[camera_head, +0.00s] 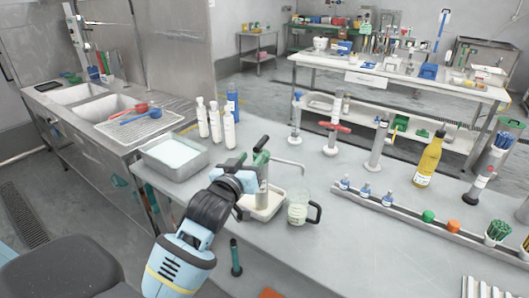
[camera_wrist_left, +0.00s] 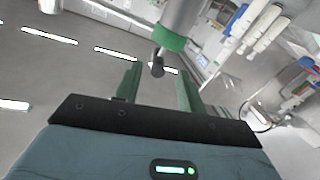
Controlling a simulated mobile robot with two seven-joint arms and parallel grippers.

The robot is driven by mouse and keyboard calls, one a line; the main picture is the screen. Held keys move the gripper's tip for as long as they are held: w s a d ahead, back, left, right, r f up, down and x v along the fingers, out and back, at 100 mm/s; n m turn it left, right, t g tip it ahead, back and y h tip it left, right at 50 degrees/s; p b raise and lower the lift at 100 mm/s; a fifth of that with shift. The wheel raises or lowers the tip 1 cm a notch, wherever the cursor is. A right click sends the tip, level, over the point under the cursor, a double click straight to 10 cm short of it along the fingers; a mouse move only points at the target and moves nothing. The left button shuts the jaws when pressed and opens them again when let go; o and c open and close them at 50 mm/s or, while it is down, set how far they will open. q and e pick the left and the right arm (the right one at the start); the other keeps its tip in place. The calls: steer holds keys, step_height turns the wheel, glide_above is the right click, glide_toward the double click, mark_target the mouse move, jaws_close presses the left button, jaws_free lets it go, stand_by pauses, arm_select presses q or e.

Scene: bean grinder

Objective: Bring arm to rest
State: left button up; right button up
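My left gripper (camera_head: 248,160) reaches in from the lower left over the table. Its two green fingers stand apart in the left wrist view (camera_wrist_left: 158,88). A metal hand grinder (camera_head: 263,190) with a green band and a thin crank pointing right stands upright in a pale tray, right by the fingers. In the left wrist view a metal cylinder with a green band (camera_wrist_left: 174,42), seemingly the grinder, shows just beyond the fingertips. A dark knob hangs near the gap between them. I cannot tell whether the fingers touch the grinder. My right gripper is not in view.
A glass jug (camera_head: 298,208) with a dark handle stands right of the pale tray (camera_head: 270,212). A metal pan (camera_head: 174,155) and several white bottles (camera_head: 215,122) stand behind the arm. A long rack (camera_head: 400,213) crosses the right side. The front middle of the table is mostly clear.

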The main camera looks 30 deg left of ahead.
arm_select(q)
steer(key=s+d+f+m+g+h, duration=0.1)
steer(key=s+d+f+g, duration=0.1)
steer(key=s+f, duration=0.45)
steer(key=s+d+f+m+g+h, duration=0.1)
steer(key=s+d+f, duration=0.2)
steer(key=f, duration=0.7)
steer(key=s+d+f+m+g+h, duration=0.1)
steer(key=s+d+f+m+g, duration=0.1)
steer(key=s+f, duration=0.45)
steer(key=s+d+f+m+g, duration=0.1)
steer(key=s+d+f+g, duration=0.1)
steer(key=s+f, duration=0.4)
steer(key=s+d+f+g+h, duration=0.1)
steer(key=s+d+f, duration=0.3)
steer(key=s, duration=1.1)
step_height(320, 180, down, 4)
steer(key=shift+d+r+m+g+h, duration=0.3)
steer(key=shift+d+m+g, duration=0.1)
steer(key=shift+g, duration=0.1)
